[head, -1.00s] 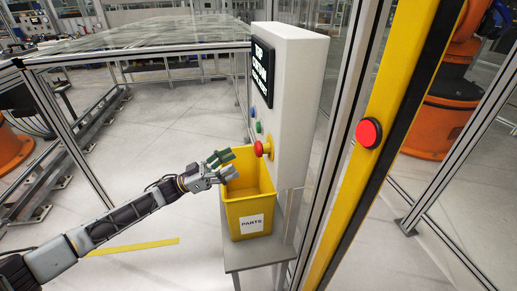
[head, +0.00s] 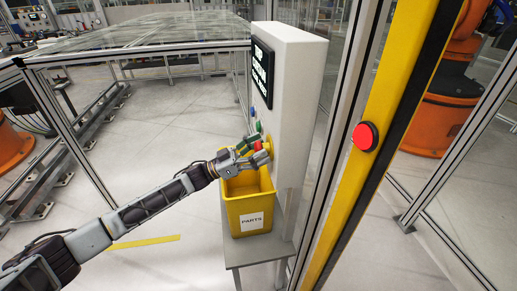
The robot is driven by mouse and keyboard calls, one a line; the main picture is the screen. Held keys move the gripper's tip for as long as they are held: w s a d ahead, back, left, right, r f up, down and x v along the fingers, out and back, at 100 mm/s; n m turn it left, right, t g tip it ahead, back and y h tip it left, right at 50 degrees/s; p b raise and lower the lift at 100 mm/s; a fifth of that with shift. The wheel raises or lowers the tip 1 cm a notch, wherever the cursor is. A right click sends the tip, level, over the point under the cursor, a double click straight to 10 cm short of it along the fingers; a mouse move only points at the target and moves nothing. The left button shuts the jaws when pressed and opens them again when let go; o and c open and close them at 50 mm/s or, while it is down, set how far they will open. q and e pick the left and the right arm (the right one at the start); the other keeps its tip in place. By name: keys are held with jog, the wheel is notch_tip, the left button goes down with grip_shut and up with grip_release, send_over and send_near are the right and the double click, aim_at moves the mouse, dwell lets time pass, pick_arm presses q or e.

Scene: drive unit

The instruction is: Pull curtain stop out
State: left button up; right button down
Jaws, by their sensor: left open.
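A red push button with a yellow collar (head: 268,146) sits low on the side of the white control box (head: 298,90). My left gripper (head: 259,149) is open at this button, with its fingers around or just in front of it. The fingers hide most of the button, and I cannot tell whether they touch it. Another red round button (head: 365,136) is on the yellow post to the right, with no gripper near it. I cannot tell from the labels which one is the curtain stop. My right gripper is not in view.
A yellow parts bin (head: 248,210) stands on a small grey stand (head: 258,250) directly under my left gripper. A green button (head: 258,127) and a blue button are above the red one. A dark display (head: 262,74) and a glass-topped frame are nearby.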

pick_arm(q)
jog(key=c, duration=1.4)
jog(key=shift+s+a+p, duration=0.2)
jog(key=shift+a+p, duration=0.1)
jog(key=shift+a, duration=0.4)
jog(key=shift+c, duration=0.3)
jog(key=o, duration=1.5)
jog(key=shift+a, duration=0.2)
jog(key=shift+c, duration=0.2)
jog(key=shift+d, duration=0.1)
jog(key=v, duration=1.2)
jog(key=shift+m, duration=0.3)
